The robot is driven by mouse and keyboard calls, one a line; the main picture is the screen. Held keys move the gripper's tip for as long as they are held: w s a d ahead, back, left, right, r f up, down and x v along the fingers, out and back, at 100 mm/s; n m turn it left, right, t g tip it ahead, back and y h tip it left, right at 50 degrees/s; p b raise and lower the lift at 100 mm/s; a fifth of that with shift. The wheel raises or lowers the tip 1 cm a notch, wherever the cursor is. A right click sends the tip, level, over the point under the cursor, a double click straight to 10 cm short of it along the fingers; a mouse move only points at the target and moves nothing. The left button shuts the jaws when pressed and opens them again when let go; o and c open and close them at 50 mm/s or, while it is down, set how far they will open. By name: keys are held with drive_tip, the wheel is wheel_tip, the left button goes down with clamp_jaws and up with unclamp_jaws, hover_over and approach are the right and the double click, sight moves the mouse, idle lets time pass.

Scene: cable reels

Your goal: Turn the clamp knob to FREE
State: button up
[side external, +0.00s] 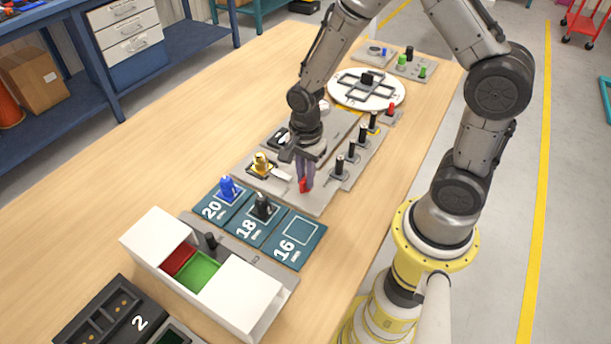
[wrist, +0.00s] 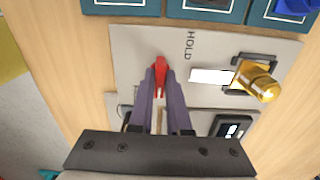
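The red clamp knob (wrist: 160,66) is a narrow red handle on a grey plate (wrist: 140,45). In the wrist view, the word HOLD is printed on the plate to the right of its far end. I see no FREE label; it may be hidden. My gripper (wrist: 160,76) points down at the plate with its two fingertips against either side of the knob, and appears shut on it. In the side view, the red knob (side external: 303,185) shows at the tips of my gripper (side external: 305,178), and its lower part is partly covered.
A yellow piece (side external: 262,163) stands in a holder beside a white strip, close to my fingers. Several black-topped posts (side external: 340,165) stand on the other side. Blue pads (side external: 285,250) hold a blue and a black piece. A white turntable (side external: 345,97) is behind.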

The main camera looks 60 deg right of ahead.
drive_tip(key=o, duration=0.4)
drive_tip(key=shift+r, duration=3.5)
